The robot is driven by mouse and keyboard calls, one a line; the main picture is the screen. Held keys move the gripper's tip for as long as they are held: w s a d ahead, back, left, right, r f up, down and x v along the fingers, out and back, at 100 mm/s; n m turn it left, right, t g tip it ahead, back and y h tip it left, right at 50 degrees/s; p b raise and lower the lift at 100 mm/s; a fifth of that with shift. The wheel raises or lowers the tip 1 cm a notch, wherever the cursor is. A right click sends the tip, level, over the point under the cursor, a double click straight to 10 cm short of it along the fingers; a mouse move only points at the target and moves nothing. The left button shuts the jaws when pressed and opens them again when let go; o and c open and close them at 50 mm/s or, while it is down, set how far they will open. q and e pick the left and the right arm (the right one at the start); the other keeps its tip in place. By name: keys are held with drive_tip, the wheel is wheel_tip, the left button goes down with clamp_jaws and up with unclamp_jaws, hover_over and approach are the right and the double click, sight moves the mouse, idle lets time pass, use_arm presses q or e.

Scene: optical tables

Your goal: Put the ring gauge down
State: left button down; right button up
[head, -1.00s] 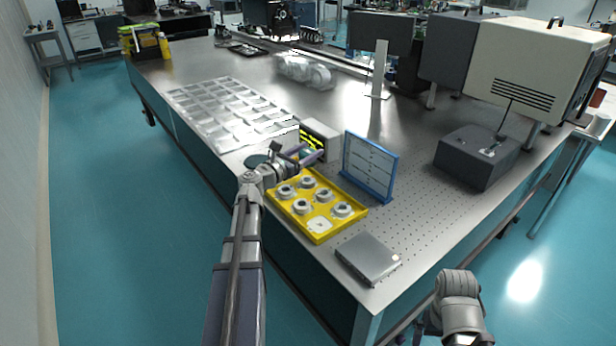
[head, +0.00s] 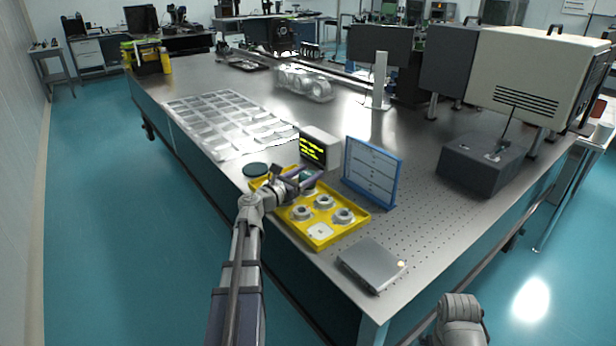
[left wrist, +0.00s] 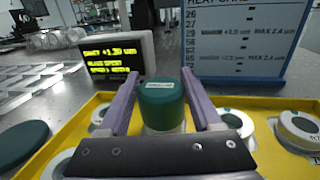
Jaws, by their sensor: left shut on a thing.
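My left gripper (head: 302,181) is over the far part of the yellow tray (head: 347,229). In the left wrist view its purple fingers (left wrist: 162,108) are closed on both sides of a dark green cylinder with a small white label, the ring gauge (left wrist: 162,98). The gauge is upright; its pale lower end is partly hidden by the gripper, so I cannot tell whether it touches the tray. In the head view the gauge is hidden by my gripper. Several pale rings with dark centres, such as this one (head: 325,202), stand in the tray. My right gripper is out of view.
A small display with yellow text (head: 318,148) and a blue-framed board (head: 371,171) stand just behind the tray. A dark green disc (head: 256,169) lies to the left. A flat grey box (head: 371,265) sits near the front corner. A sectioned clear tray (head: 225,118) lies farther back.

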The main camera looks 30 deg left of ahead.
use_arm(q)
drive_tip(key=shift+f, duration=0.1)
drive_tip(key=shift+c, duration=0.3)
unclamp_jaws()
drive_tip(key=shift+r, duration=0.25)
drive_tip(key=s, duration=0.4)
drive_tip(key=s+a, duration=0.1)
drive_tip(key=s, duration=0.3)
drive_tip(key=s+a, duration=0.1)
drive_tip(key=s, duration=0.2)
drive_tip(key=shift+s+a+f, duration=0.15)
drive_tip(key=shift+s+a, duration=0.05)
drive_tip(key=shift+s, duration=0.2)
